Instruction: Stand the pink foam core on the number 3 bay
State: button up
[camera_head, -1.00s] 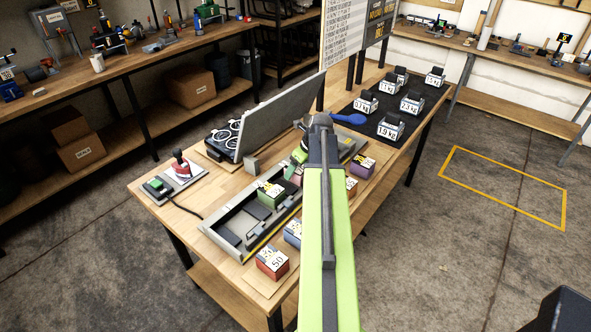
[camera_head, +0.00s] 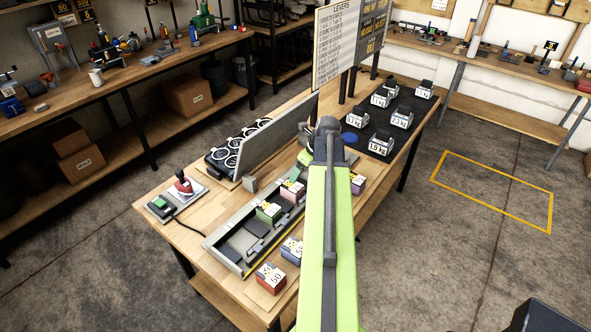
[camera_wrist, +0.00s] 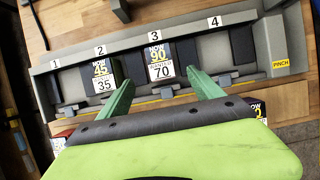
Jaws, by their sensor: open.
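The pink foam core (camera_head: 292,190) stands upright in the long grey tray, beside the green block (camera_head: 269,210). In the wrist view, the block labelled 90 and 70 (camera_wrist: 160,62) stands in the number 3 bay (camera_wrist: 184,50), directly below the number 3; its pink sides hardly show there. My gripper (camera_wrist: 163,92) is open, its two green fingers apart on the near side of that block, with nothing between the tips. In the head view my arm hides most of the gripper.
The green block shows in bay 2 (camera_wrist: 102,74); bays 1 and 4 look empty of cores. A red block (camera_head: 270,278), a blue block (camera_head: 291,250) and a purple block (camera_head: 357,184) stand along the tray's near side. A grey upright panel (camera_head: 272,137) rises behind.

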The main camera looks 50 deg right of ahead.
jog(key=shift+s+r, duration=0.15)
jog(key=shift+r, duration=0.15)
jog(key=w+a+n+g, duration=0.1)
jog(key=w+a+n, duration=0.2)
jog(key=a+n, duration=0.4)
jog(key=w+a+f+n+g, duration=0.1)
jog(key=w+a+n, duration=0.25)
jog(key=a, duration=0.65)
jog(key=w+a+n+g, duration=0.1)
jog(key=w+a+n, duration=0.2)
jog(key=a+n, duration=0.45)
jog(key=s+a+n+g, duration=0.1)
jog(key=s+a+n, duration=0.1)
jog(key=a+n, duration=1.5)
jog(key=a, duration=0.6)
jog(key=shift+s+a+f+g, duration=0.25)
jog(key=shift+s+f+g, duration=0.05)
jog(key=shift+f, duration=0.1)
